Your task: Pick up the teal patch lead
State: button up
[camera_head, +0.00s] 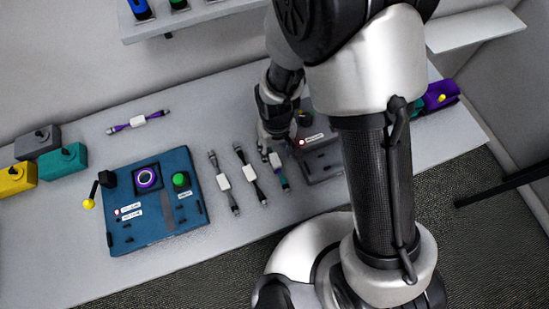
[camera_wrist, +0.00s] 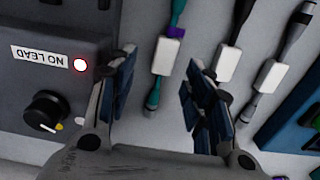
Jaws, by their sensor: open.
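The teal patch lead (camera_wrist: 166,57) lies on the table in the wrist view, with a white sleeve, teal ends and a small purple part near its upper end. It shows partly in the head view (camera_head: 276,160), just beside my gripper. My gripper (camera_wrist: 160,98) is open; its two blue-padded fingers stand apart, with the lead's lower teal end in the gap between them in the picture. The fingers do not appear to touch it. In the head view my gripper (camera_head: 268,143) is over the lead's far end, which it partly hides.
A black lead (camera_head: 250,174) and a grey lead (camera_head: 223,182) lie close to the left. A dark box (camera_wrist: 50,75) labelled NO LEAD, with a lit red light and a knob, stands close on the other side. A blue panel (camera_head: 187,217) and a purple lead (camera_head: 140,122) lie farther left.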

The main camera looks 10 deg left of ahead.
aim_at(274, 158)
jog(key=f, duration=0.2)
jog(key=f+b, duration=0.1)
jog(key=f, duration=0.1)
jog(key=shift+s+a+f, duration=0.1)
jog(key=shift+a+f, duration=0.1)
jog(key=shift+f, duration=0.05)
jog(key=shift+c, duration=0.2)
grip_shut()
